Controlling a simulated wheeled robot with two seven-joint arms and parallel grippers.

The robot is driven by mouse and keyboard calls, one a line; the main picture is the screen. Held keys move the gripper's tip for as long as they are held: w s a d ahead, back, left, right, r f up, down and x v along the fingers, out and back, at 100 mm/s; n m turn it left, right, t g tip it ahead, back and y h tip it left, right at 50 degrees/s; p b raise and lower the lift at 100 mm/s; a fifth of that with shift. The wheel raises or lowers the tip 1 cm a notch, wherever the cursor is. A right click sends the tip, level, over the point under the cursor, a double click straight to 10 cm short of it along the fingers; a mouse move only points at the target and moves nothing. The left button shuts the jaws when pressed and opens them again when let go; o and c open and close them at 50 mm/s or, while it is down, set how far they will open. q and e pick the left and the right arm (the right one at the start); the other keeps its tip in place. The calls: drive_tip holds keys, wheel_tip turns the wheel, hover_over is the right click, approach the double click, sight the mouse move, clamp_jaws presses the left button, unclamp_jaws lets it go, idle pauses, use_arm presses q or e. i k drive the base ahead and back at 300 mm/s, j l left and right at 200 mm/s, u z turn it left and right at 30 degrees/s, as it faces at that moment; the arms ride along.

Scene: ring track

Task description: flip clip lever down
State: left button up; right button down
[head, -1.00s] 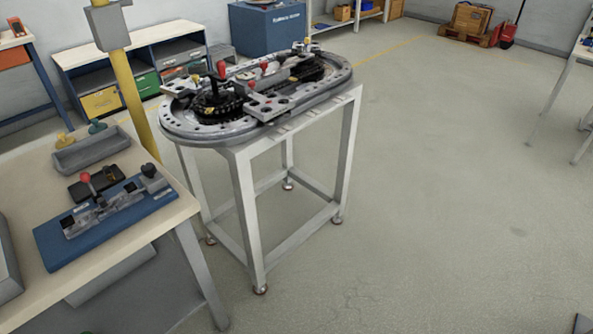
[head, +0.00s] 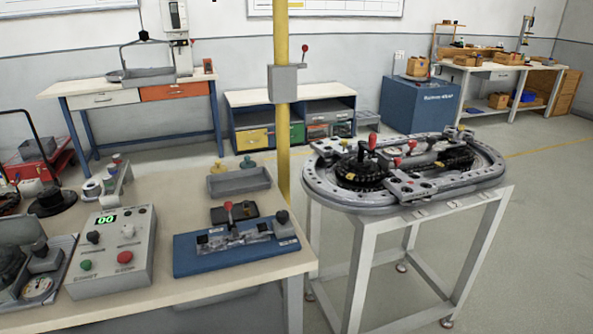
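An oval ring track (head: 322,193) lies on a grey metal stand (head: 361,262) right of the workbench. Several levers stand on it, including an upright red-knobbed lever (head: 372,143) at its left. A third red-knobbed lever (head: 304,49) points up from a grey box (head: 284,82) on the yellow post. I cannot tell which of these is the clip lever. Neither of my grippers shows in the head view.
The workbench (head: 160,210) also holds a control box (head: 112,250) with a green 00 display and a grey tray (head: 238,182). The yellow post (head: 283,150) rises between bench and stand. A blue cabinet (head: 420,105) stands behind. The floor (head: 545,230) at right is clear.

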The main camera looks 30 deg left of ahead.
sight(228, 205)
drive_tip(key=u, duration=1.35)
